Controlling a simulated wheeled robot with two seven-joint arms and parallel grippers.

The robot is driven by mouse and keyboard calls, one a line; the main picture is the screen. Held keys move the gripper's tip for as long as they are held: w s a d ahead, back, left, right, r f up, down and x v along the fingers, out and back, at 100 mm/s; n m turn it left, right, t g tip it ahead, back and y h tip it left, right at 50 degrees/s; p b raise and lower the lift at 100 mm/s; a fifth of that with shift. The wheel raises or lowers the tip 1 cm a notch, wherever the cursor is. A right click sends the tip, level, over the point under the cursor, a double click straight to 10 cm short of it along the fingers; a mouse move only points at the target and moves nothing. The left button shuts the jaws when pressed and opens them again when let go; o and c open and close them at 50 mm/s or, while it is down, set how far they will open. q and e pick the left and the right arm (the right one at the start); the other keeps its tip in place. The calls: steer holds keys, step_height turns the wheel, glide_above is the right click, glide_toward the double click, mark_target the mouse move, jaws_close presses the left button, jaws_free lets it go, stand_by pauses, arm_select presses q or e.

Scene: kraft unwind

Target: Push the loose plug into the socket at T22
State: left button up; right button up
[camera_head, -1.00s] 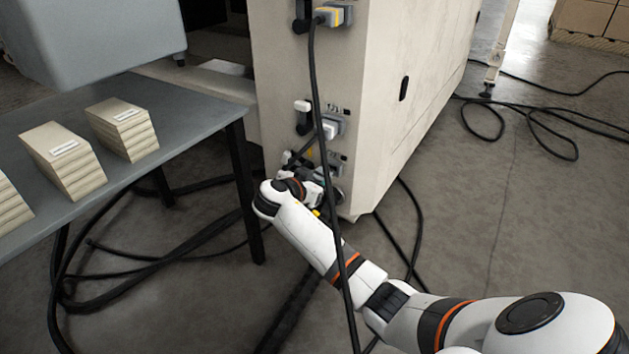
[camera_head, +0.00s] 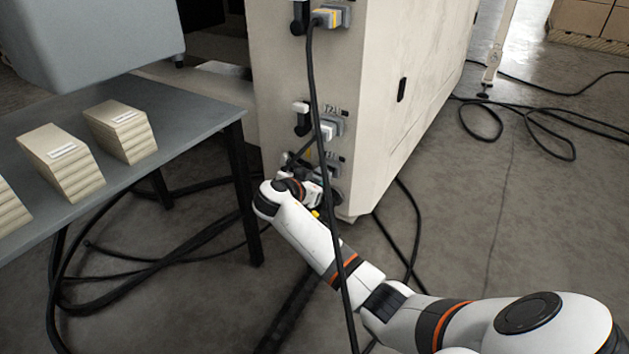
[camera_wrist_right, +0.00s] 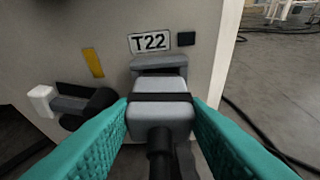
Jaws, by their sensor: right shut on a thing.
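The loose plug (camera_wrist_right: 158,118) is a grey block with a black band and a black cable at its near end. My right gripper (camera_wrist_right: 160,106) is shut on it, with one teal finger on each side. The plug is lined up in front of the grey socket (camera_wrist_right: 158,64), directly under the T22 label (camera_wrist_right: 150,41). The plug hides most of the socket, so I cannot tell how deep it sits. In the head view my right gripper (camera_head: 312,192) is at the low end of the cabinet, mostly hidden by my wrist. My left gripper is not in view.
A black lever with a white end (camera_wrist_right: 42,100) is left of the plug, below a yellow tag (camera_wrist_right: 92,62). Another plug (camera_head: 328,130) sits higher on the cabinet (camera_head: 425,100). A black cable (camera_head: 318,110) hangs across my arm. A table (camera_head: 190,115) holds paper stacks at left.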

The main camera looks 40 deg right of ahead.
steer(key=shift+w+d, duration=0.2)
steer(key=shift+d, duration=0.25)
stand_by(1.0)
steer(key=o, duration=1.2)
steer(key=shift+p+v, duration=3.5)
steer(key=shift+v, duration=2.5)
